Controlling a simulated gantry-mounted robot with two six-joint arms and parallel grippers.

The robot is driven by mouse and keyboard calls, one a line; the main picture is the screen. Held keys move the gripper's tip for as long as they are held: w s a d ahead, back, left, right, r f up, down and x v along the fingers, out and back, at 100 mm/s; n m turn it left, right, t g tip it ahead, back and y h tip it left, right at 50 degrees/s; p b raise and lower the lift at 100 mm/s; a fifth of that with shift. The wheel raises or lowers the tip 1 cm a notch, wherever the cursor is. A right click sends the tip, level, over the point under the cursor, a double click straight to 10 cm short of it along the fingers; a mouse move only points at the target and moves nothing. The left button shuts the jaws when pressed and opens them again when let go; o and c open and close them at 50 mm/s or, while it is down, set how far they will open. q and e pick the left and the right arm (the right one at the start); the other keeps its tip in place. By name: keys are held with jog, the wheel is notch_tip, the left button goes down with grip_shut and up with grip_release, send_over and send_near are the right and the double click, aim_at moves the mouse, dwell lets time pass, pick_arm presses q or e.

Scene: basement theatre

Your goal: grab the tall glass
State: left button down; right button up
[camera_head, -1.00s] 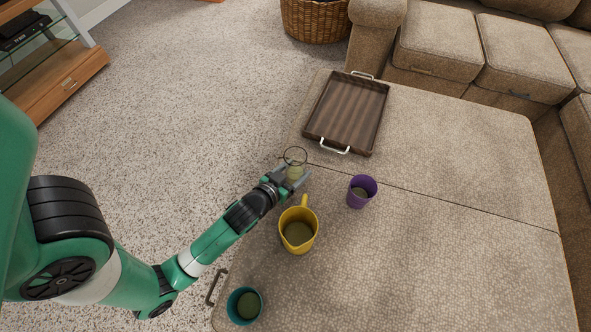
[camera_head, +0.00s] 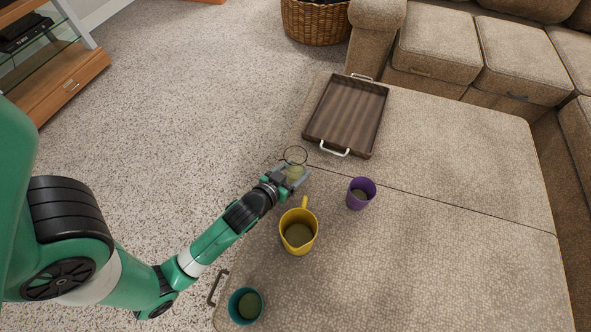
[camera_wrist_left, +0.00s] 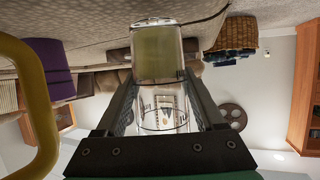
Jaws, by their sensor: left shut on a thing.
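The tall glass (camera_head: 295,157) is clear, with a dark rim and a yellowish-green content low inside. It stands at the left edge of the padded ottoman, below the tray in the head view. My left gripper (camera_head: 296,177) is shut on it, one finger on each side. In the left wrist view the glass (camera_wrist_left: 158,55) sits between the two fingers (camera_wrist_left: 160,95), appearing upside down because the camera is inverted. My right gripper does not show in any view.
On the ottoman (camera_head: 450,240) stand a yellow pitcher (camera_head: 298,243), a purple cup (camera_head: 353,197) and a teal cup (camera_head: 234,308). A dark wooden tray (camera_head: 347,112) with metal handles lies behind the glass. The ottoman's right side is clear.

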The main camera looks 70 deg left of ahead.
aim_at(302, 149)
pick_arm(q)
jog(key=shift+r+p, duration=2.4)
jog(key=shift+r, duration=1.8)
